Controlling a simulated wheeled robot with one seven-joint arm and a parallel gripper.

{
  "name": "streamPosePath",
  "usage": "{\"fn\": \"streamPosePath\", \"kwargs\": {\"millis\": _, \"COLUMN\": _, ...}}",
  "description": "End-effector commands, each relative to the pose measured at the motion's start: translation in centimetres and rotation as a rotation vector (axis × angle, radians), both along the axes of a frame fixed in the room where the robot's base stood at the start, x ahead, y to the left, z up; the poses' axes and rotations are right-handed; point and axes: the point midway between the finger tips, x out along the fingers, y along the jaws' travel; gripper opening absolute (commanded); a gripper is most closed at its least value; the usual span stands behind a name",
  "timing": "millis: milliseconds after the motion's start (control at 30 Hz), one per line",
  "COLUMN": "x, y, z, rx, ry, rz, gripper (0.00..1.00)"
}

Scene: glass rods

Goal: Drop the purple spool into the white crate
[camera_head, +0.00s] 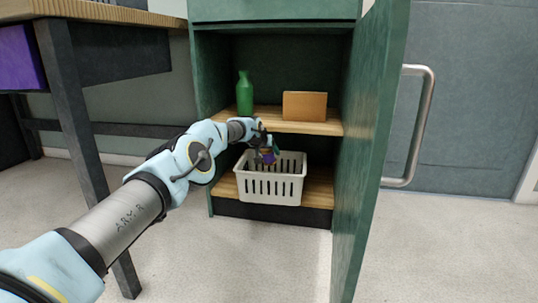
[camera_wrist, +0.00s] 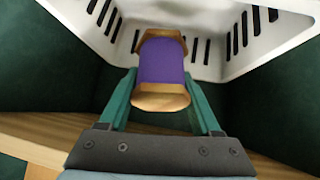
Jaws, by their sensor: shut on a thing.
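The purple spool (camera_wrist: 162,62) has wooden end flanges and sits between the two green fingers of my gripper (camera_wrist: 161,95), which is shut on it. In the head view the spool (camera_head: 268,157) shows small and partly hidden by my gripper (camera_head: 268,146), at the crate's upper opening. The white crate (camera_head: 269,188) is slotted and stands on the lower shelf of the green cabinet. In the wrist view the slotted crate walls (camera_wrist: 285,30) lie beyond and around the spool. I cannot tell whether the spool touches the crate.
The upper shelf (camera_head: 310,126) is close above the crate and holds a green bottle (camera_head: 244,94) and a tan box (camera_head: 304,106). The cabinet door (camera_head: 372,150) stands open at the right. A dark-legged table (camera_head: 75,120) is at the left.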

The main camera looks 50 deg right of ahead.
Motion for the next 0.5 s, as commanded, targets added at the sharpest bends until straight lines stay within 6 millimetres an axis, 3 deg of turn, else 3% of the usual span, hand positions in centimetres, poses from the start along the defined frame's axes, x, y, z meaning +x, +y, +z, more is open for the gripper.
{"fn": "streamPosePath", "kwargs": {"millis": 67, "x": 0.0, "y": -0.01, "z": 0.06, "rx": -0.001, "ry": 0.0, "rz": 0.0, "gripper": 0.09}}
{"fn": "streamPosePath", "kwargs": {"millis": 100, "x": 0.0, "y": -0.01, "z": 0.06, "rx": -0.001, "ry": 0.0, "rz": 0.0, "gripper": 0.67}}
{"fn": "streamPosePath", "kwargs": {"millis": 400, "x": 0.01, "y": -0.01, "z": 0.06, "rx": -0.001, "ry": 0.0, "rz": 0.0, "gripper": 1.0}}
{"fn": "streamPosePath", "kwargs": {"millis": 500, "x": 0.01, "y": -0.01, "z": 0.04, "rx": -0.001, "ry": 0.0, "rz": 0.0, "gripper": 1.0}}
